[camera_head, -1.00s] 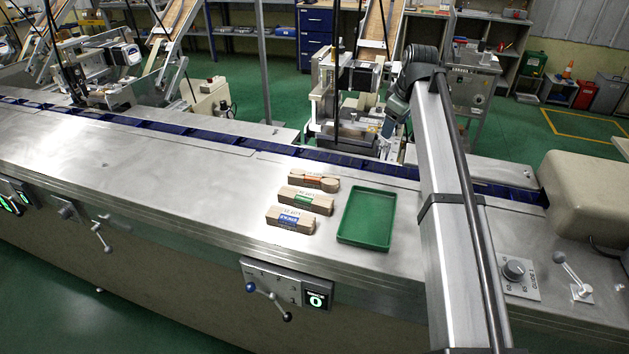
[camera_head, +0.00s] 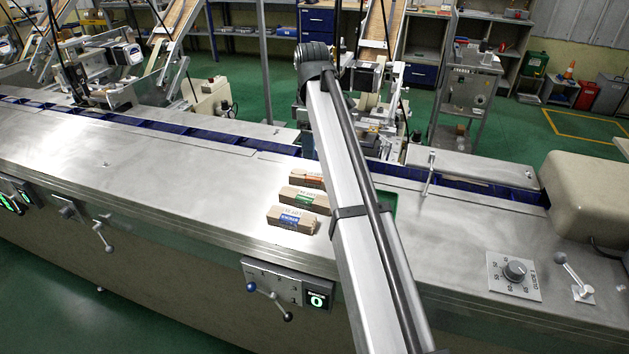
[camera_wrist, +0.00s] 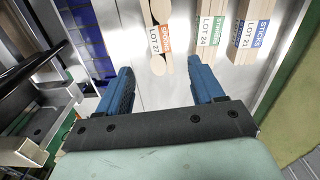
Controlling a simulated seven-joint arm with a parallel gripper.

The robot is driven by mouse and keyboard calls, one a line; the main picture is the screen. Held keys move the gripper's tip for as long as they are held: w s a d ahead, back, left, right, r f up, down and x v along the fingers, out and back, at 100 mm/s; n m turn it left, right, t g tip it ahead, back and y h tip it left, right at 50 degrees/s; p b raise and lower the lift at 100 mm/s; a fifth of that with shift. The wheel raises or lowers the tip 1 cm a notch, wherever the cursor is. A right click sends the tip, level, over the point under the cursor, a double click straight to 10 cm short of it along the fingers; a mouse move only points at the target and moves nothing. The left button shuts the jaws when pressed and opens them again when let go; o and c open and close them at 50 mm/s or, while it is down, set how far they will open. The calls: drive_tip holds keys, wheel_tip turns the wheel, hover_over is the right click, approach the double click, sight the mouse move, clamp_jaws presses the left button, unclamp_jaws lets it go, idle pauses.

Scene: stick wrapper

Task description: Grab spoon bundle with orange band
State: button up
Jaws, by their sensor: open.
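The spoon bundle with the orange band (camera_head: 308,179) lies on the steel counter, farthest back of three bundles, its right end hidden by my arm. In the wrist view the orange-band bundle (camera_wrist: 160,38) lies ahead of my gripper (camera_wrist: 163,80), roughly in line with the gap between the fingers. My gripper's blue fingers are apart with nothing between them. The green-band bundle (camera_head: 303,197) and the blue-band bundle (camera_head: 291,218) lie nearer the front edge. In the wrist view the green-band bundle (camera_wrist: 209,30) lies ahead of the right finger.
The counter left of the bundles is clear. A lever (camera_head: 429,172) stands at the right.

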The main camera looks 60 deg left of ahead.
hover_over(315, 176)
drive_tip(key=f, duration=0.5)
drive_tip(key=shift+s+a+f, duration=0.2)
drive_tip(key=shift+a+f, duration=0.05)
drive_tip(key=shift+w+d+f, duration=0.15)
drive_tip(key=shift+f, duration=2.45)
drive_tip(key=c, duration=1.2)
